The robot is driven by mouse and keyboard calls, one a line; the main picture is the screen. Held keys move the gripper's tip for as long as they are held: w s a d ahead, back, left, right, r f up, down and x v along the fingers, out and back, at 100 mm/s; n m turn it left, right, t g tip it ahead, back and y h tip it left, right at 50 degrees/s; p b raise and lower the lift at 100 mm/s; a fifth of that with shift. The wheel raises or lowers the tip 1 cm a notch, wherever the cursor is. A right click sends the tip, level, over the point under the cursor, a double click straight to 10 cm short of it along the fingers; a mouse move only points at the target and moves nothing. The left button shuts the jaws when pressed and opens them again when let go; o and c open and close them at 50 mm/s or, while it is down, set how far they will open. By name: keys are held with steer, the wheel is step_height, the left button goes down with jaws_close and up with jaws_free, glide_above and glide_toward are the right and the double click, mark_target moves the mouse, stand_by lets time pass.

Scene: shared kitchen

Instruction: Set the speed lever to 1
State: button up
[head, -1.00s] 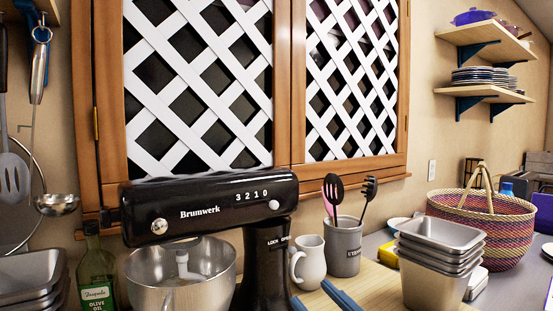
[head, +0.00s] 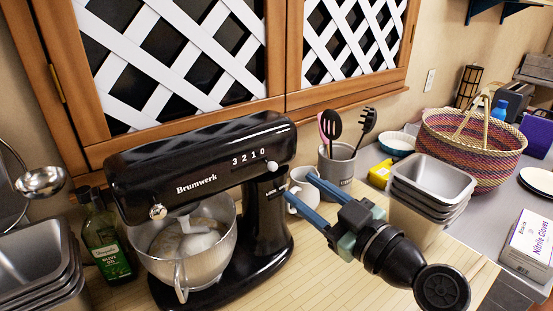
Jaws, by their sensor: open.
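The black Brumwerk stand mixer (head: 200,172) stands on the wooden counter. Its head is level over a steel bowl (head: 190,245). The speed scale on the head's side reads 3 2 1 0 from left to right. The small pale speed lever (head: 271,167) sits below the scale at its right end, by the 0. My gripper (head: 299,183) is open, with its two blue fingers apart and pointing at the mixer. Its fingertips are a little right of and below the lever and appear clear of it. Nothing is between the fingers that I can make out.
A white pitcher (head: 300,201), partly hidden, is behind my fingers. A grey utensil crock (head: 337,165) stands behind it. Stacked steel pans (head: 430,185) and a woven basket (head: 471,150) are to the right. An olive oil bottle (head: 105,240) is left of the mixer.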

mark_target(275, 169)
steer(key=p+x, duration=0.2)
steer(key=x, duration=0.6)
steer(key=shift+w+a, duration=0.2)
steer(key=shift+w, duration=0.05)
jaws_close()
stand_by(1.0)
